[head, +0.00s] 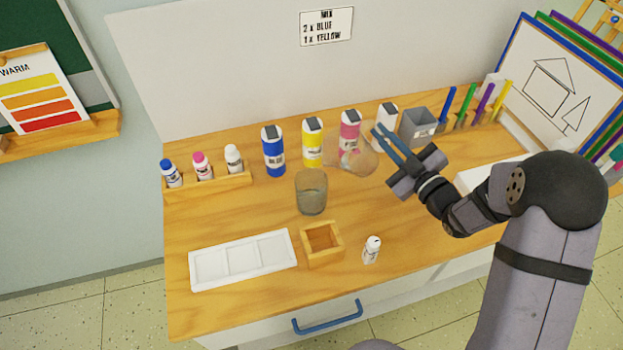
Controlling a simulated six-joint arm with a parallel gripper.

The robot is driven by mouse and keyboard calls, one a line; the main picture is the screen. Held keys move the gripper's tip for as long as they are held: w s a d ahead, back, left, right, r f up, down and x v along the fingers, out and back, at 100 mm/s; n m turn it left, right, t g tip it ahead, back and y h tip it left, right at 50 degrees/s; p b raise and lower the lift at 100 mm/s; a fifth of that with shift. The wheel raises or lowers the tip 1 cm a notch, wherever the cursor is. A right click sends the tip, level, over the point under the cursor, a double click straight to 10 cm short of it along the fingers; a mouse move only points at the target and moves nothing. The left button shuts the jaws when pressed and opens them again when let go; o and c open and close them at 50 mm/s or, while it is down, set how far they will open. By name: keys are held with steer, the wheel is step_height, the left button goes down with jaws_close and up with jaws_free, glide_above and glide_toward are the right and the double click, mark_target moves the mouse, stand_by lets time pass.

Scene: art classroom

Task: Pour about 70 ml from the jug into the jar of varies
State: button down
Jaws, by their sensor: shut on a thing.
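The jug (352,158) is see-through with a faint brownish tint and shows in front of the yellow and pink bottles. My gripper (384,140) is shut on the jug's right side. The jug looks raised and tipped over to the left, but its outline is faint. The jar (311,197) is a clear greyish glass standing upright on the table, below and left of the jug. I cannot make out a liquid level in the jar, or any stream between the two.
Blue (273,152), yellow (312,143), pink (349,130) and white (385,117) bottles stand behind. A small-bottle rack (209,183) is left. A white palette (243,284), wooden box (322,262) and small white bottle (371,250) stand in front. A grey bin (418,142) is right.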

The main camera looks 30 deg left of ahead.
steer(key=w+d+f+m, duration=0.3)
steer(key=w+f+m, duration=0.1)
steer(key=m, duration=0.3)
steer(key=shift+w+f, duration=0.4)
steer(key=shift+f, duration=0.15)
stand_by(0.3)
